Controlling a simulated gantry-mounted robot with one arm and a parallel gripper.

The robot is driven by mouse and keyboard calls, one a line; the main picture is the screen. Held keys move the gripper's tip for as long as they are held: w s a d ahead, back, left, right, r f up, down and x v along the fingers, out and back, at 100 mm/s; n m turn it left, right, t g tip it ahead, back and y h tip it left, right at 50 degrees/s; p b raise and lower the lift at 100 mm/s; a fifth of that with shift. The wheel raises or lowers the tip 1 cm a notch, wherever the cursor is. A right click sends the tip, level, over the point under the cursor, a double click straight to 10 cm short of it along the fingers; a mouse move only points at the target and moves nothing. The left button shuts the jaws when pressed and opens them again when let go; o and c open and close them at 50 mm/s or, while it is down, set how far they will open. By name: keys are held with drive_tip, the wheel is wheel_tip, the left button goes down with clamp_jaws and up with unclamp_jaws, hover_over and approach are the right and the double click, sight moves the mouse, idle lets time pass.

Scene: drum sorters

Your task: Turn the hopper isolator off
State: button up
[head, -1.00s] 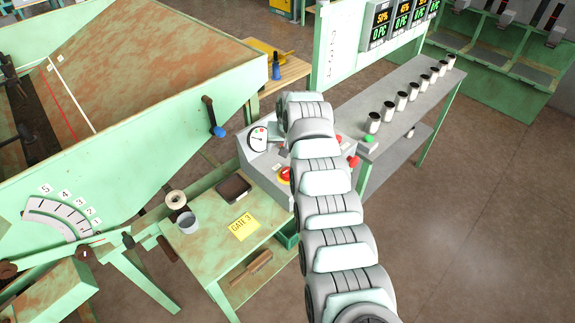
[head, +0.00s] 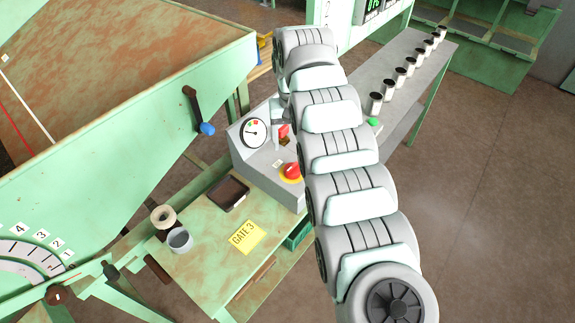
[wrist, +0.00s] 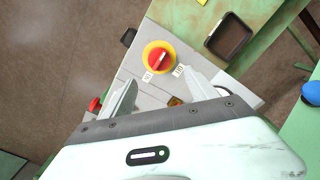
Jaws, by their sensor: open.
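The isolator is a red rotary knob on a round yellow plate (head: 291,172), on the sloped grey control box (head: 262,160). In the wrist view the isolator (wrist: 158,57) lies just beyond my fingertips, its handle slanting up to the right. Two small white labels (wrist: 178,71) sit beside the plate; their text is too small to read surely. My gripper (wrist: 160,82) is open and empty, its fingers spread on either side below the knob and apart from it. In the head view my gripper is hidden behind my arm.
A gauge (head: 254,132) and a red handle (head: 283,132) are on the box. A red button (wrist: 95,104) is near the left finger. A dark tray (head: 228,194), cup (head: 180,240) and GATE 3 card (head: 243,236) lie on the green table. The hopper (head: 130,110) stands left.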

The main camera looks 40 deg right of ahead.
sight(292, 165)
wheel_tip(292, 165, down, 9)
drive_tip(key=shift+a+f, duration=0.15)
drive_tip(key=shift+f, duration=0.5)
drive_tip(key=shift+c, duration=0.4)
drive_tip(key=c, duration=1.3)
